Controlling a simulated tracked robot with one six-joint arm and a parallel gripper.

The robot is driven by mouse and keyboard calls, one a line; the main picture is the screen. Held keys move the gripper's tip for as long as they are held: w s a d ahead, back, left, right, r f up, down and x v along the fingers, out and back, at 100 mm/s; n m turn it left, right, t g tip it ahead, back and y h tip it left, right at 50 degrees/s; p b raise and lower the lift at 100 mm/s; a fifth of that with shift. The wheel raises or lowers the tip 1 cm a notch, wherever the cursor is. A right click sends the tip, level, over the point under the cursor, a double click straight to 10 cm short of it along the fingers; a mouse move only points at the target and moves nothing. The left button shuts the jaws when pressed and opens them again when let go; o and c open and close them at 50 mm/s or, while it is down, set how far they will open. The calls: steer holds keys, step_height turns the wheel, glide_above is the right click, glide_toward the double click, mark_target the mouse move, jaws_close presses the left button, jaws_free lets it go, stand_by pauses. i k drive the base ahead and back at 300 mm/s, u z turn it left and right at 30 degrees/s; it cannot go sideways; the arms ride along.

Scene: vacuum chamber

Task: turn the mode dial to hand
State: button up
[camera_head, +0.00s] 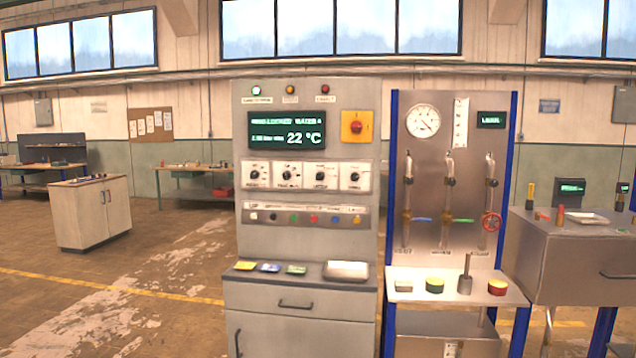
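A grey control cabinet (305,95) stands upright in the middle of the view. A row of several dials with dark knobs on white plates runs across its front below the display: the far left dial (254,175), two middle dials (288,175) (321,176) and the far right dial (354,176). The lettering around them is too small to read. I cannot tell which is the mode dial, or which setting any knob points to. My gripper is not in view.
A green display (287,131) reads 22 °C; a red switch on a yellow plate (356,126) sits beside it. Coloured buttons (305,217) line up below the dials. A ledge (300,284) juts out underneath. A valve panel (447,220) stands right. Floor on the left is open.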

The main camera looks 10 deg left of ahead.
mark_target(320, 176)
steer(key=k, duration=0.15)
steer(key=u, duration=0.3)
steer(key=i, duration=0.5)
steer(key=u, duration=0.8)
steer(key=i, duration=0.65)
steer(key=u, duration=0.45)
steer(key=i, duration=1.85)
steer(key=z, duration=0.85)
steer(key=i, duration=0.45)
steer(key=u, duration=0.25)
